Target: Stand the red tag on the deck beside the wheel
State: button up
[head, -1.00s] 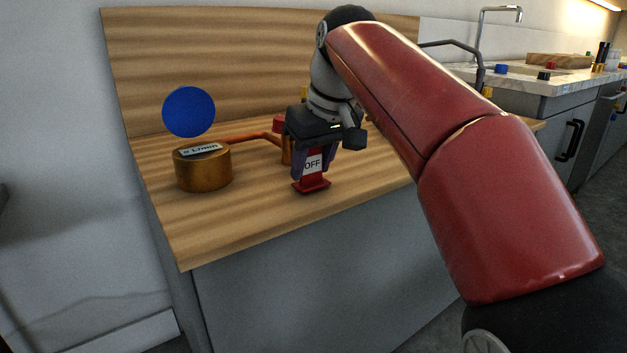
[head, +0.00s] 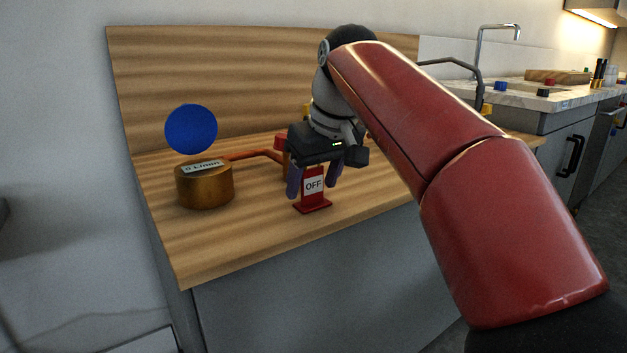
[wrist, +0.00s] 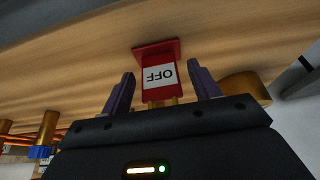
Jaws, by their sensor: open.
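The red tag (head: 313,187) stands upright on the wooden deck (head: 256,226), with its base on the wood and its white OFF label facing the head camera. It also shows in the wrist view (wrist: 158,72), between the two purple fingers. My gripper (head: 312,180) is open around the tag, with a gap on each side. In the wrist view my gripper (wrist: 160,85) has both fingertips clear of the tag. The blue disc (head: 191,129), possibly the wheel, shows above a brass cylinder at the left. Parts behind my gripper are hidden.
The brass cylinder (head: 204,184) with a small display stands left of the tag. A copper pipe (head: 252,154) runs from it behind my gripper. A wooden back panel (head: 240,75) rises behind. The deck's front left is clear. A counter with a faucet (head: 497,42) stands at right.

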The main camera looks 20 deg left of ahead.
jog(key=p+v, duration=0.4)
jog(key=v, duration=0.7)
jog(key=shift+r, duration=0.25)
jog(key=shift+s+d, duration=0.15)
jog(key=s+d+f+m+t, duration=0.1)
jog(key=s+d+f+m, duration=0.2)
jog(key=d, duration=0.7)
jog(key=s+d+f+m+h, duration=0.1)
jog(key=s+d+f+m, duration=0.1)
jog(key=s+d+f, duration=0.3)
jog(key=s+d+f+m+t+h, duration=0.1)
jog(key=s+d+f, duration=0.3)
jog(key=f, duration=0.7)
jog(key=s+d+f+m+h, duration=0.1)
jog(key=s+d+f+m, duration=0.3)
jog(key=d+f, duration=0.3)
notch_tip(320, 180, down, 2)
jog(key=shift+s+f+t, duration=0.1)
jog(key=shift+s+t, duration=0.3)
jog(key=shift+s, duration=0.4)
